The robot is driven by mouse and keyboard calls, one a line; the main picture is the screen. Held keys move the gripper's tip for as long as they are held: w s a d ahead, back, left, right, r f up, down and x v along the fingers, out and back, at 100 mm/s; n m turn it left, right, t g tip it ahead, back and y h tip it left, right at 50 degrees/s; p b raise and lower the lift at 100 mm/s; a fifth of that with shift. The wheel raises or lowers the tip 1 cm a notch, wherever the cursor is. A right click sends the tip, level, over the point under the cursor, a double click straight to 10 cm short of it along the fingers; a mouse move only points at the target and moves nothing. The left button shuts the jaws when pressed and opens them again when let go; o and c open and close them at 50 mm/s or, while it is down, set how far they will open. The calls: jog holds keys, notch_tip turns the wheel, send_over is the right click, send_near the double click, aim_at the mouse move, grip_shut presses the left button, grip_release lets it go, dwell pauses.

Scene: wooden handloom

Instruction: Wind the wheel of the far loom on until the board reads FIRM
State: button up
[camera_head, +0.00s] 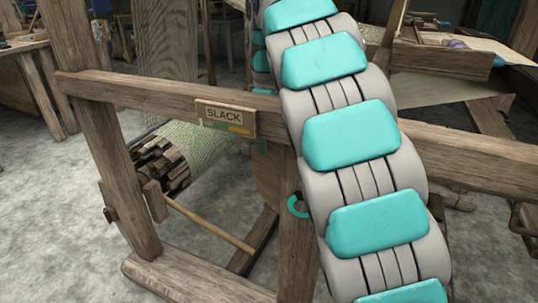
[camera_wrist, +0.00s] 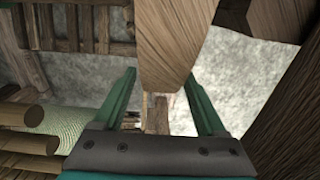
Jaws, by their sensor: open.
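The board (camera_head: 226,116) on the loom's front rail reads SLACK, with a coloured strip below the word. Behind the rail is the roll of pale green cloth (camera_head: 205,143), with wooden blocks around its left end. A curved brown wooden part (camera_head: 268,178), partly hidden by my arm and a post, may be the wheel; I cannot tell for sure. In the wrist view my gripper (camera_wrist: 160,76) is open, its two green fingers apart. A wooden piece (camera_wrist: 165,40) lies between and beyond the fingertips; contact cannot be told. The head view mostly hides my gripper behind my arm.
The loom's rail (camera_head: 130,92) crosses in front, with an upright post (camera_head: 105,150) at left. A thin wooden rod (camera_head: 210,224) slants below the cloth roll. A dark wooden beam (camera_wrist: 290,125) stands close at the wrist view's right. Grey floor (camera_head: 50,210) is clear at left.

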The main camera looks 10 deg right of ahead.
jog(key=shift+f+p, duration=0.45)
jog(key=shift+f, duration=0.95)
grip_shut()
dwell(0.5)
